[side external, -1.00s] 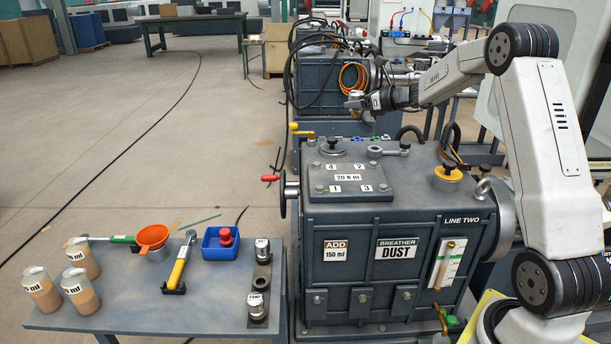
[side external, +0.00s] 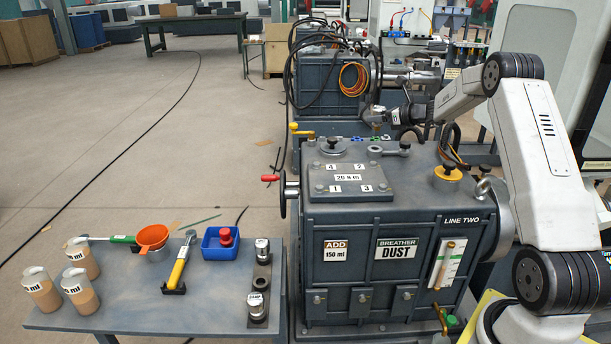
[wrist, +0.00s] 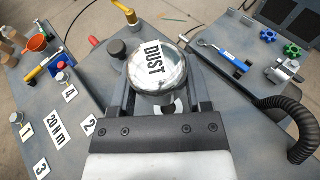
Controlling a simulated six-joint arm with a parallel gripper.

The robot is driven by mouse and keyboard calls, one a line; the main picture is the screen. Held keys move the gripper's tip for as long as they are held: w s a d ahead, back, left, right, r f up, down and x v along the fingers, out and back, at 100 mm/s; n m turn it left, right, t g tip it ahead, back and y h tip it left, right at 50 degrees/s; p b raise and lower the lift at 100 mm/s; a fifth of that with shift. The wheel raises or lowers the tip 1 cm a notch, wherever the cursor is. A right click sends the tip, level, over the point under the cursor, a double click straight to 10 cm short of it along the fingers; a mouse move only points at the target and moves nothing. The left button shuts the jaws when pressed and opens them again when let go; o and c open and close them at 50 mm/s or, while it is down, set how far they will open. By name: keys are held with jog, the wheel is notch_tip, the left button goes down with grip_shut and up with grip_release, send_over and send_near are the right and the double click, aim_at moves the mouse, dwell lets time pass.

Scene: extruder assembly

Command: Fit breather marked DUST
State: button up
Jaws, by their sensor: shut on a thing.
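My gripper (side external: 390,117) is shut on a silver, domed breather (wrist: 157,68) marked DUST, which shows between the two fingers in the wrist view. In the side external view the held breather (side external: 374,115) is small, above the far side of the dark grey gearbox (side external: 330,215) marked LINE TWO. A front plate (side external: 397,249) reads BREATHER DUST.
The gearbox top carries a numbered cover plate (side external: 347,180), a black-knobbed cap (side external: 333,147) and a yellow cap (side external: 447,176). A yellow lever (wrist: 124,10) stands near the far edge.

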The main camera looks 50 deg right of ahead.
jog(key=shift+f, duration=0.15)
jog(key=shift+f, duration=2.65)
jog(key=shift+f, duration=1.05)
jog(key=o, duration=1.3)
jog(key=shift+o, duration=0.2)
jog(key=shift+s, duration=0.1)
jog(key=shift+v, duration=3.85)
